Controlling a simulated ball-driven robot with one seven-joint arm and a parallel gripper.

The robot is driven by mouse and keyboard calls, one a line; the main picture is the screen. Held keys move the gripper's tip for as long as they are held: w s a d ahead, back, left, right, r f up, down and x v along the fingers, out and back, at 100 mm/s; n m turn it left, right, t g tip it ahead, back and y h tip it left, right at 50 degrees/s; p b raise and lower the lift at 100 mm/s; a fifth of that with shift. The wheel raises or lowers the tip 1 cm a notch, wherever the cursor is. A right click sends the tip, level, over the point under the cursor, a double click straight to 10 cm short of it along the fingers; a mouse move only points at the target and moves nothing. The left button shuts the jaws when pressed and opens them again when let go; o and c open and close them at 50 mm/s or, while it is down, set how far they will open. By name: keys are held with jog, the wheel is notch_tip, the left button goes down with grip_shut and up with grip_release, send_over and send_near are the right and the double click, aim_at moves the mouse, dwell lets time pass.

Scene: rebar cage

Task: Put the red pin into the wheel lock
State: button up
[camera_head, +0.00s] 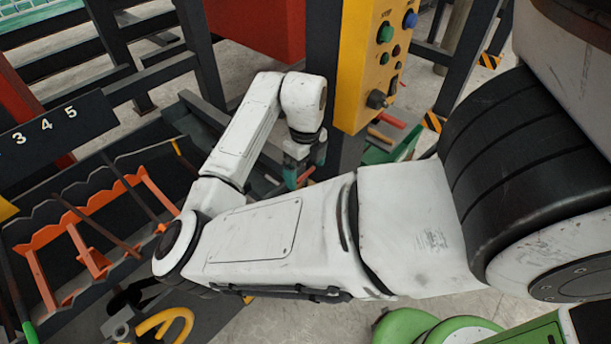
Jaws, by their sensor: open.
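My gripper (305,167) points down beside the dark post under the yellow control box, its teal fingertips apart. A small red piece (306,174) shows between and just below the fingertips; it may be the red pin, mostly hidden by the gripper. I cannot tell whether the fingers touch it. Another red rod (392,120) sticks out to the right of the post, below the control box. I cannot make out the wheel lock for certain; a yellow curved part (166,323) lies at the bottom left.
An orange notched rack (48,236) with dark bars stands at the left, below a black number plate (60,127). The yellow control box (368,62) with buttons hangs close to my gripper's right. A green tray (405,146) sits behind my arm.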

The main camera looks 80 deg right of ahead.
jog(key=shift+f, duration=0.35)
jog(key=shift+c, duration=0.3)
jog(key=c, duration=1.1)
jog(key=shift+r, duration=0.1)
